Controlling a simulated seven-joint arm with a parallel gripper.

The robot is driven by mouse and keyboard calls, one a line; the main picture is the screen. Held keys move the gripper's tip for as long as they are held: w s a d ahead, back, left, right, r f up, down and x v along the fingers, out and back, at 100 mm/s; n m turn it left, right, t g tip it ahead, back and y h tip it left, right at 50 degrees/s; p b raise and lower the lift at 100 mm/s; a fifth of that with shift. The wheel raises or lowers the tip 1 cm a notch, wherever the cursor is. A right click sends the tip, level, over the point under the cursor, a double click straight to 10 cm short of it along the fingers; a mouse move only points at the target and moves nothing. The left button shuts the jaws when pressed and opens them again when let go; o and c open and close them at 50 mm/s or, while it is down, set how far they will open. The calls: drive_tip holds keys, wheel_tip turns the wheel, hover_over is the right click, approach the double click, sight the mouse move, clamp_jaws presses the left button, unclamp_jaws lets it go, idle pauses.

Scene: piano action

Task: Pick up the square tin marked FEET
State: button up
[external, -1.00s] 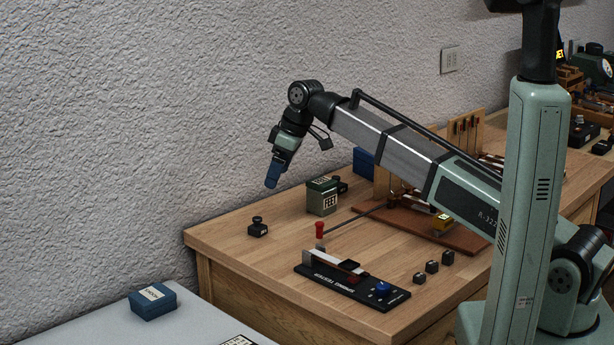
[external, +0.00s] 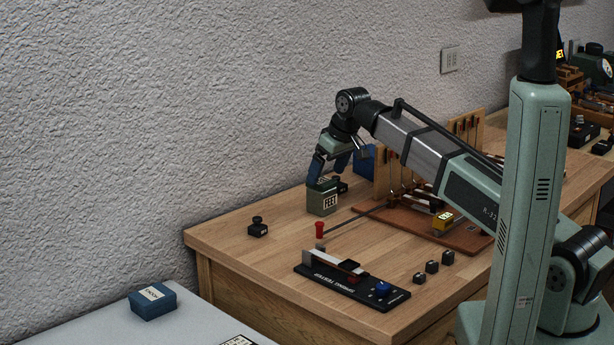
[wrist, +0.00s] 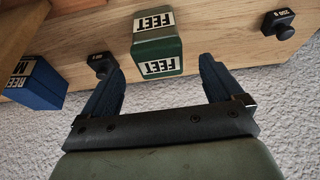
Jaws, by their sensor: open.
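The square green tin marked FEET (external: 323,198) stands on the wooden bench near the wall. It also shows in the wrist view (wrist: 158,45), with white FEET labels on its lid and side. My gripper (external: 328,176) is directly above the tin in the external view, with its blue fingers pointing down. In the wrist view my gripper (wrist: 165,75) is open and empty. One finger lies on each side of the tin's line, and the tin shows just beyond the fingertips. I cannot tell whether either finger reaches past the lid.
A black weight (wrist: 103,64) is close beside the tin. Another weight (external: 258,227) stands apart to the left. A blue tin (wrist: 37,82) and a wooden rack (external: 388,175) are to the right in the external view. A black instrument (external: 350,280) sits in front.

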sight(323, 181)
drive_tip(key=shift+x, duration=3.55)
drive_tip(key=shift+c, duration=0.2)
drive_tip(key=c, duration=1.2)
